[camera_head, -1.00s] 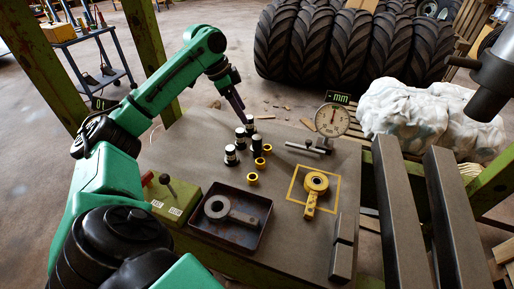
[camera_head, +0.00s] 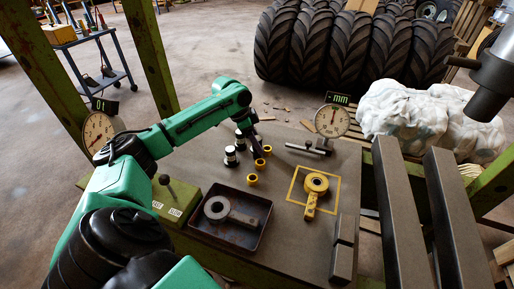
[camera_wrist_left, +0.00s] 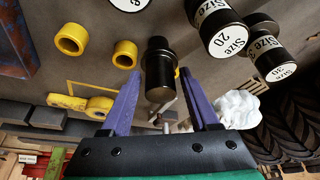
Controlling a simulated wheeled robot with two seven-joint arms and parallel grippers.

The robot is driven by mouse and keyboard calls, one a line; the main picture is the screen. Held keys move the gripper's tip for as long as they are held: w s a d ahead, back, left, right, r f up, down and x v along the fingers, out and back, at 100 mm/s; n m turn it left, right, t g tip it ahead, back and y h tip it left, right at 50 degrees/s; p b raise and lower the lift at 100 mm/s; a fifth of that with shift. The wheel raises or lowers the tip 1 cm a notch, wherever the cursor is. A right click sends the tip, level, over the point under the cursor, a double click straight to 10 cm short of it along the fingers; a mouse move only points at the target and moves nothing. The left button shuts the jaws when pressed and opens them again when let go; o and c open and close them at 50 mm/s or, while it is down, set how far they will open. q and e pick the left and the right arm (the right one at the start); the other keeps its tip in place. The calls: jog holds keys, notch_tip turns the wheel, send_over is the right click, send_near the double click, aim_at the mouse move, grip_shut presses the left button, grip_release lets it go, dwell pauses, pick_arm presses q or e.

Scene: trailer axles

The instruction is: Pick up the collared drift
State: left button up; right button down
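A plain black stepped cylinder, which looks like the collared drift (camera_wrist_left: 158,72), stands between the fingers of my left gripper (camera_wrist_left: 160,90) in the left wrist view. The purple fingers are apart, one on each side of it, with a narrow gap seeming to show at each side. In the head view my left gripper (camera_head: 251,126) is low over the group of drifts, and my own arm partly hides it. Black drifts with white size labels (camera_wrist_left: 228,38) stand close by; one also shows in the head view (camera_head: 231,156). My right gripper is not in view.
Yellow rings (camera_head: 252,180) lie near the drifts. A tray (camera_head: 262,238) holds a grey ringed part. A yellow ringed part (camera_head: 316,183) lies in a yellow outline. A dial gauge (camera_head: 331,121) stands at the back right. Bare tabletop (camera_head: 285,165) lies between them.

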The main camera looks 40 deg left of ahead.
pick_arm(q)
grip_shut()
jog(key=shift+r, duration=0.1)
dwell(1.1)
